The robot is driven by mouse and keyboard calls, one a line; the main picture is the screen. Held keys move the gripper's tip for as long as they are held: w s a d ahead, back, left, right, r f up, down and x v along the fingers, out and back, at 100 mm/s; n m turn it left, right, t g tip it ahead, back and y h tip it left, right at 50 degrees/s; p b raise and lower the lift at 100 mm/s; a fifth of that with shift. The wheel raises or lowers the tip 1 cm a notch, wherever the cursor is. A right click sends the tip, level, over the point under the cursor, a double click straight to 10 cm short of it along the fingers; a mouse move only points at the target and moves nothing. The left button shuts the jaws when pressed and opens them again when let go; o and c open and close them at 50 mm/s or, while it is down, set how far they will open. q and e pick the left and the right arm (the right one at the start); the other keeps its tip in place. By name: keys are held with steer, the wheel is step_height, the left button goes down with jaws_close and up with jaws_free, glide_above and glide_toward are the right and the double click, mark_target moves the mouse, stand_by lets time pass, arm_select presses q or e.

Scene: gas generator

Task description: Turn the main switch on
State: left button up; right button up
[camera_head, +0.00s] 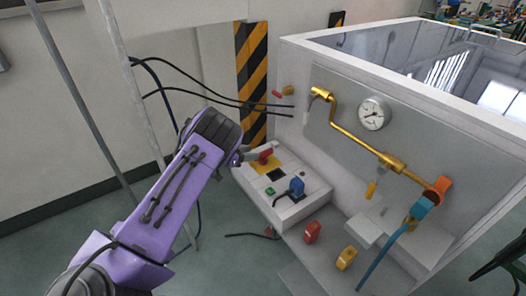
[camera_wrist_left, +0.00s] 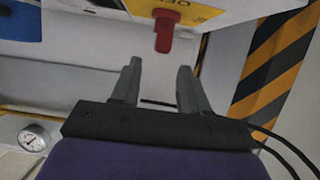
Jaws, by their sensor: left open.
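The main switch appears to be the red handle (camera_head: 265,156) on a yellow plate (camera_head: 257,166) on top of the white control box. In the left wrist view the red handle (camera_wrist_left: 164,34) hangs from the yellow plate (camera_wrist_left: 185,10), which carries partly cut-off lettering. My left gripper (camera_wrist_left: 158,82) is open and empty, with the red handle just beyond its fingertips and roughly in line with the gap. In the head view my left gripper (camera_head: 252,156) is beside the handle, its fingers small and partly hidden by the wrist. My right gripper is not seen.
The white control box (camera_head: 308,200) also carries a blue connector (camera_head: 296,187) and a green button (camera_head: 270,191). A brass pipe (camera_head: 355,138) and a gauge (camera_head: 373,114) are on the generator panel. Black cables (camera_head: 215,92) hang behind my left arm, near a striped post (camera_head: 252,70).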

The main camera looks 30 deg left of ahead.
mark_target(263, 152)
arm_select(q)
steer(key=x, duration=0.7)
steer(key=shift+w+f, duration=0.15)
jaws_close()
